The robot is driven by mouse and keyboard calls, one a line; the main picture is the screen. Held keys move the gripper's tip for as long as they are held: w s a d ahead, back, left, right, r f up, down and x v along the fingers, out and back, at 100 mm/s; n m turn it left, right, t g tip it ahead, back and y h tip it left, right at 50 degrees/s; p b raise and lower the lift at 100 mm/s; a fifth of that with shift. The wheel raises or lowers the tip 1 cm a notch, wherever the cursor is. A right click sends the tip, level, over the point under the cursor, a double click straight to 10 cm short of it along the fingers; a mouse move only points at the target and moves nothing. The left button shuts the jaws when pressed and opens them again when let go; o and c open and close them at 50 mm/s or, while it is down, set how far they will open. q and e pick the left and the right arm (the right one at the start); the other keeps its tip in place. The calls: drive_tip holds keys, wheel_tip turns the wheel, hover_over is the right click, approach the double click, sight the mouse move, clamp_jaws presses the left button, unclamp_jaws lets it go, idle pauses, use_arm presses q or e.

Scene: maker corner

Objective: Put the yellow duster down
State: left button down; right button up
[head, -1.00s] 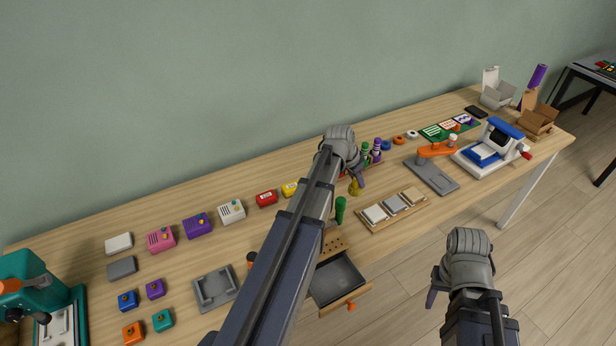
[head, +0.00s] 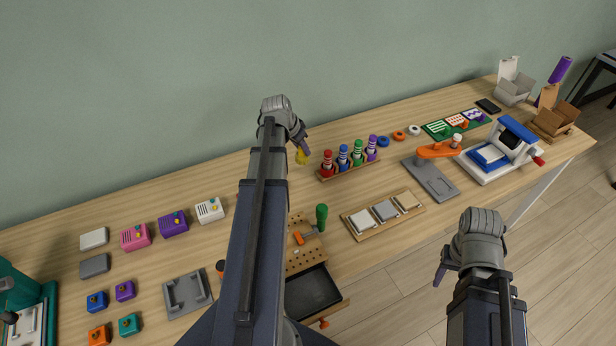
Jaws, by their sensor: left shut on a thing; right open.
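The yellow duster (head: 301,157) shows as a small yellow piece under my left gripper (head: 300,143). My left gripper is shut on it near the back of the workbench (head: 440,150), to the left of the rack of coloured bottles. The gripper's wrist hides part of the duster, and I cannot tell if it touches the bench top. My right gripper (head: 441,272) is open and empty, out in front of the bench's front edge.
A rack of coloured bottles (head: 350,171) stands just right of the duster. A tray of pale tiles (head: 383,214) is to the right. My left arm hides part of the bench.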

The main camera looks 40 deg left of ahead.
sight(302, 162)
use_arm(q)
drive_tip(key=shift+f+b, duration=3.15)
drive_tip(key=shift+f, duration=0.1)
wheel_tip(302, 162, down, 4)
drive_tip(key=b, duration=0.3)
drive_tip(key=shift+r+b, duration=0.25)
drive_tip(key=shift+b, duration=0.1)
drive_tip(key=shift+f, duration=0.2)
drive_tip(key=c, duration=0.7)
unclamp_jaws()
drive_tip(key=shift+o, duration=0.2)
drive_tip(key=shift+r, duration=0.2)
